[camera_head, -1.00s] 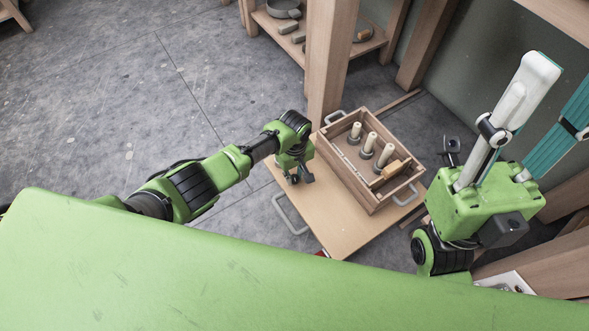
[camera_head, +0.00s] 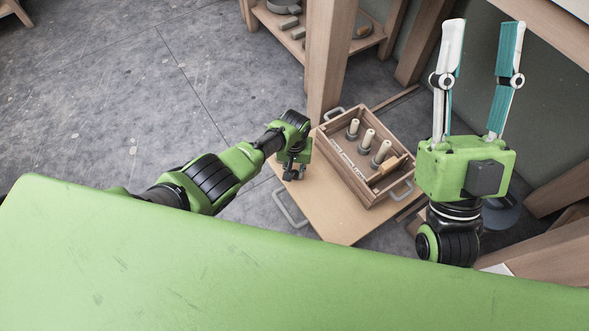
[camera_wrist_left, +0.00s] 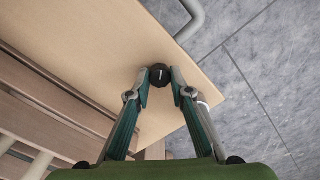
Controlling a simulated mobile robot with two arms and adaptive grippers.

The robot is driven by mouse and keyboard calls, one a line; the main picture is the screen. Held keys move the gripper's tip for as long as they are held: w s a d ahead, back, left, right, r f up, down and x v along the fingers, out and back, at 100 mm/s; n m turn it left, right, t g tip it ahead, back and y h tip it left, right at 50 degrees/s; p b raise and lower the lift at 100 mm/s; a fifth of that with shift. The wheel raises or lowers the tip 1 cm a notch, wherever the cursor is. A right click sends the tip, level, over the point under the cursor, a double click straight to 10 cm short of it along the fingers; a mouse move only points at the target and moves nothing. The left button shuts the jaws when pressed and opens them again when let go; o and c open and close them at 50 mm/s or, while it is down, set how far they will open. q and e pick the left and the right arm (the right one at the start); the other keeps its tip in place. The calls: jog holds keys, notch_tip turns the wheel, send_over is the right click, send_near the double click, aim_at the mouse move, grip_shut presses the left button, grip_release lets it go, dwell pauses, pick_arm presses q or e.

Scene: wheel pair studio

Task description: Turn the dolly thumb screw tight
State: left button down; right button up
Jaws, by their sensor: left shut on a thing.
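The dolly is a flat wooden board (camera_head: 318,214) low on the floor, also in the left wrist view (camera_wrist_left: 112,38). The thumb screw (camera_wrist_left: 160,74) is a small dark round knob with a pale line on its top, at the board's edge in the left wrist view. My left gripper (camera_wrist_left: 160,78) is shut on this knob, one fingertip on each side. In the head view my left gripper (camera_head: 293,174) points down at the board's left part, and the knob cannot be made out there. My right gripper (camera_head: 482,28) is open and empty, fingers up, right of the dolly.
A wooden crate (camera_head: 345,172) with grey handles stands on the dolly, holding several pale-handled tools. A wooden post (camera_head: 329,60) rises behind it. A grey handle (camera_head: 287,208) sticks out at the dolly's left. Grey floor (camera_head: 130,90) is free at left.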

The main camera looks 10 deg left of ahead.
pick_arm(q)
jog(key=m, duration=0.4)
jog(key=shift+s+m, duration=0.1)
jog(key=shift+m, duration=2.5)
pick_arm(e)
jog(key=shift+w+a+f+g, duration=0.15)
jog(key=shift+w+f+g, duration=0.5)
jog(key=shift+w, duration=0.25)
jog(key=shift+f, duration=0.1)
pick_arm(q)
jog(key=c, duration=1.8)
grip_release()
jog(key=shift+r, duration=0.15)
